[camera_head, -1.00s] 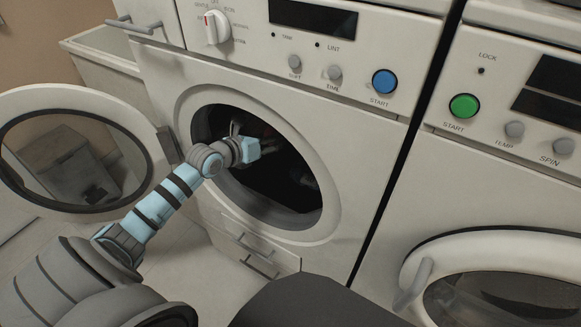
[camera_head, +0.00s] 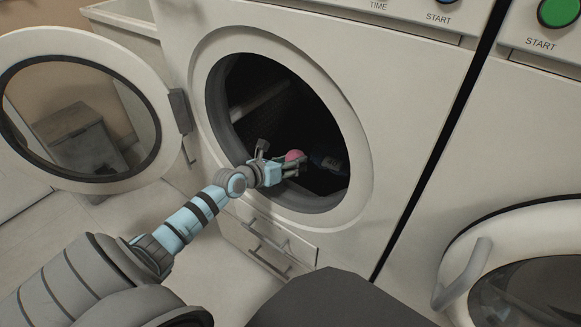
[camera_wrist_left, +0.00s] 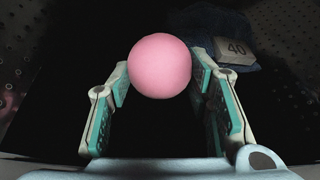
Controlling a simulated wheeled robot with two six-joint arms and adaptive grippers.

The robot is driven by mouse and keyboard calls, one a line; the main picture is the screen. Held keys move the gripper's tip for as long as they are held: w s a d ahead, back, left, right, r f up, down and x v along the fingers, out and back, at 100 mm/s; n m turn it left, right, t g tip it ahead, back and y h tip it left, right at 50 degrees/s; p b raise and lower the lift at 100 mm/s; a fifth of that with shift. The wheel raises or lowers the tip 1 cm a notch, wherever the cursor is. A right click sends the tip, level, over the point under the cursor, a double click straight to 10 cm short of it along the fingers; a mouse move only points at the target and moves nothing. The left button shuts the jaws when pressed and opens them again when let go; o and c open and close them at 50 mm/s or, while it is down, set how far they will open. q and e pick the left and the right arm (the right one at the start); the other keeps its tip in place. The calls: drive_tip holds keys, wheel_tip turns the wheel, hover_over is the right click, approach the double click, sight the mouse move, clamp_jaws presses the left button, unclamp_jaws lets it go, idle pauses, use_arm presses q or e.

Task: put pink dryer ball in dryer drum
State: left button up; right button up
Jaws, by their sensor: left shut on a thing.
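The pink dryer ball (camera_head: 294,155) is held between the fingers of my left gripper (camera_head: 298,166), which reaches through the open front of the dryer. In the left wrist view the pink ball (camera_wrist_left: 160,66) sits between the two teal-padded fingers of the left gripper (camera_wrist_left: 160,80). The dryer drum (camera_head: 250,85) is a dark, round cavity; the ball shows near the lower middle of its opening. How deep the ball is inside is hard to tell. My right gripper is not in view.
A dark blue cloth (camera_head: 330,163) with a "40" tag (camera_wrist_left: 234,50) lies in the drum beyond the gripper. The dryer door (camera_head: 168,80) stands open at the left. A second machine (camera_head: 530,150) stands at the right. A small pinkish patch shows at the wrist view's left edge.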

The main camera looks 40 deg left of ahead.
use_arm(q)
drive_tip(key=shift+f, duration=0.1)
drive_tip(key=o, duration=1.1)
drive_tip(key=shift+f, duration=0.1)
